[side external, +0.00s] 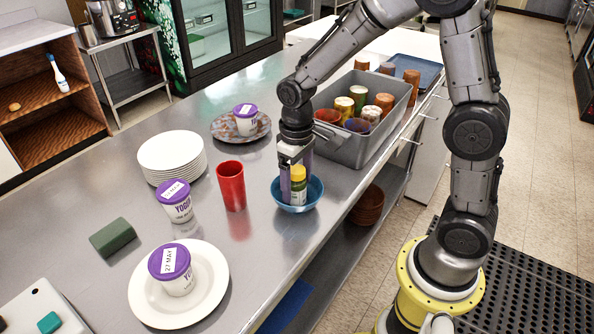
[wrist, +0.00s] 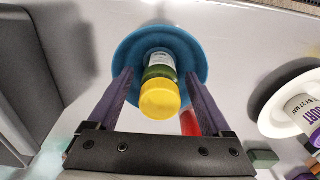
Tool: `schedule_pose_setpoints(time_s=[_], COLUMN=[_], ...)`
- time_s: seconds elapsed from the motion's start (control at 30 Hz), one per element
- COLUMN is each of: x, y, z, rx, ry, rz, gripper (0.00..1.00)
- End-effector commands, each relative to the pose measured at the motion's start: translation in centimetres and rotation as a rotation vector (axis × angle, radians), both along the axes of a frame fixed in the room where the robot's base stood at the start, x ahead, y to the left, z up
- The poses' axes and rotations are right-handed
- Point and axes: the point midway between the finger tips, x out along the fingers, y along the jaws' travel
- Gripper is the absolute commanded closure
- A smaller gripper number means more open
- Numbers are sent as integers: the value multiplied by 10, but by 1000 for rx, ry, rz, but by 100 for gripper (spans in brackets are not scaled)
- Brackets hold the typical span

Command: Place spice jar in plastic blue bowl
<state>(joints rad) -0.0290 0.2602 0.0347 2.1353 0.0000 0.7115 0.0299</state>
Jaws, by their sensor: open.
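The spice jar (side external: 299,188) has a yellow cap and a green and white label. It stands inside the blue bowl (side external: 314,191) on the steel counter, close to upright. In the wrist view the jar (wrist: 160,90) shows cap toward the camera, with the blue bowl (wrist: 195,55) around it. My gripper (side external: 293,190) is low over the bowl, its fingers down around the jar. In the wrist view my gripper (wrist: 160,100) has its purple fingers wide apart, with a gap on both sides of the jar. The jar's base is partly hidden.
A red cup (side external: 231,186) stands just left of the bowl. A grey bin (side external: 345,148) of cups and jars lies behind and to the right. Stacked white plates (side external: 172,155), yogurt tubs (side external: 175,200) and a white plate (side external: 205,290) are to the left. The counter's front edge is close to the bowl.

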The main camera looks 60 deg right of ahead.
Motion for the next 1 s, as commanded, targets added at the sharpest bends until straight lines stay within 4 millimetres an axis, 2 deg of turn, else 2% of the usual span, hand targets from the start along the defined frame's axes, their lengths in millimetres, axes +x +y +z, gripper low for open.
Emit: schedule_pose_setpoints(time_s=[0.17, 0.5, 0.77, 0.87, 1.0], x=[1, 1, 0, -6, -32], y=[0, 0, 0, 0, -3], z=[22, 91, 119, 126, 143], rx=[0, 0, 0, 0, 2], ry=[-6, -5, -2, -17, -88], rz=[0, 0, 0, 0, 0], gripper=[17, 17, 17, 17, 17])
